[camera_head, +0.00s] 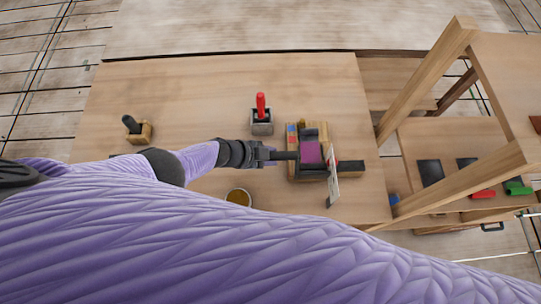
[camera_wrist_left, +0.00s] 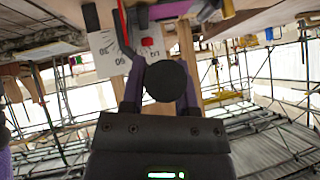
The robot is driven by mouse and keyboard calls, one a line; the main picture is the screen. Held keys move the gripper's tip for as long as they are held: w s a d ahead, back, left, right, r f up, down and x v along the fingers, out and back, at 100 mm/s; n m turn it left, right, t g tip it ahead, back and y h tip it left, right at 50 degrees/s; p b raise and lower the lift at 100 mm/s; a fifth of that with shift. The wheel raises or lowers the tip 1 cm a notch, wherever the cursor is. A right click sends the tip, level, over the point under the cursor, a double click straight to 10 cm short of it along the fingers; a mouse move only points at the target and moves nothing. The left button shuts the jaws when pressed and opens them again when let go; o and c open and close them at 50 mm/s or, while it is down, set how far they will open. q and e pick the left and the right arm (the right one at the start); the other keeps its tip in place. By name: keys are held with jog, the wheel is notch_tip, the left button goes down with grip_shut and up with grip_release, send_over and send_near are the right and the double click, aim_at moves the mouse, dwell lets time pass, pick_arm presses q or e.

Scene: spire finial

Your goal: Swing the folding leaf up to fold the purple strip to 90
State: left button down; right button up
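The folding device (camera_head: 292,172) stands right of the table's middle. The purple strip (camera_head: 311,152) lies on its dark top and looks flat from above. An upright white dial plate (camera_head: 333,185) stands at its right side; the left wrist view shows the dial (camera_wrist_left: 105,55) with numbers and a red pointer. My left gripper (camera_head: 271,155) reaches in from the left to the dark bar handle (camera_head: 287,156). In the left wrist view, the fingers (camera_wrist_left: 160,95) press both sides of the handle's round black end (camera_wrist_left: 166,82). The leaf's exact angle is unclear. My right gripper is out of view.
A red-handled tool (camera_head: 261,105) stands in a grey block behind my gripper. A black-handled tool (camera_head: 132,125) sits in a wooden block at left. A round cup (camera_head: 238,197) is near my forearm. A wooden shelf frame (camera_head: 455,190) stands right. The table's back left is clear.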

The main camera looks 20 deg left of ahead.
pick_arm(q)
jog(key=shift+w+a, duration=0.15)
jog(key=shift+w, duration=0.2)
dwell(0.3)
jog(key=shift+c, duration=1.8)
grip_release()
jog(key=shift+w+f, duration=0.1)
jog(key=p+v, duration=0.7)
jog(key=v, duration=0.3)
jog(key=shift+a, duration=0.1)
